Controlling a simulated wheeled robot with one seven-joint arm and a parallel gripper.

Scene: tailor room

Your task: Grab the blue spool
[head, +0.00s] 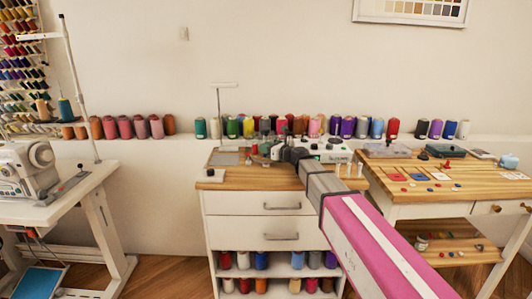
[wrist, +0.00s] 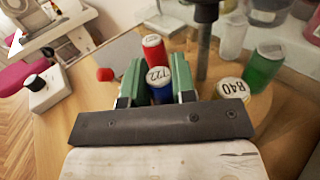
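The blue spool (wrist: 161,92), with a white top marked 722, stands between the two green fingers of my gripper (wrist: 160,84) in the wrist view. The fingers are apart, one on each side of it, and a narrow dark gap shows on its left. Contact on its right cannot be told. Its lower part is hidden behind the dark gripper bar. In the head view my gripper (head: 283,152) is over the wooden top of the white drawer cabinet, and the blue spool cannot be made out there.
A red spool (wrist: 154,50) stands just behind the blue one. A white-topped spool marked 840 (wrist: 233,91) and a green spool (wrist: 263,66) stand to the right. A dark post (wrist: 203,45) rises close by. A small red object (wrist: 105,74) is left of my gripper.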

